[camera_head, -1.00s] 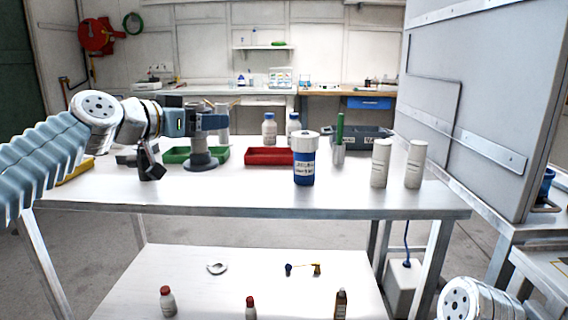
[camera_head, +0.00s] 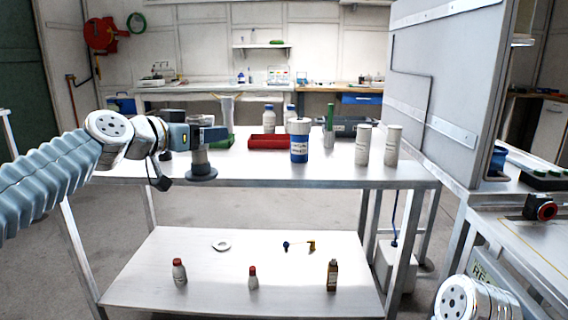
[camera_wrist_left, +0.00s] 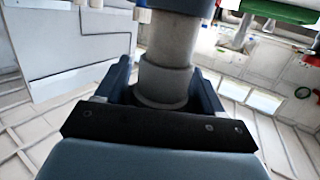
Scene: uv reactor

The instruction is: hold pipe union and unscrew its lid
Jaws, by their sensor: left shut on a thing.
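A grey pipe union (camera_head: 202,165) with a wide round flange at its lower end is upright in my left gripper (camera_head: 212,136). In the head view it shows in front of the table's near-left part. I cannot tell the exact gap between them. In the left wrist view the union is a grey cylinder with a collar (camera_wrist_left: 166,82), between the two blue fingers of my left gripper, which is shut on it. I cannot make out its lid clearly. My right gripper is out of view; only part of my right arm shows at the bottom right.
On the table (camera_head: 270,172) stand a blue-and-white jar (camera_head: 299,146), two white bottles (camera_head: 363,145) and a red tray (camera_head: 268,142). A lower shelf (camera_head: 205,275) holds small bottles. A large grey cabinet (camera_head: 445,100) and a bench stand at the right.

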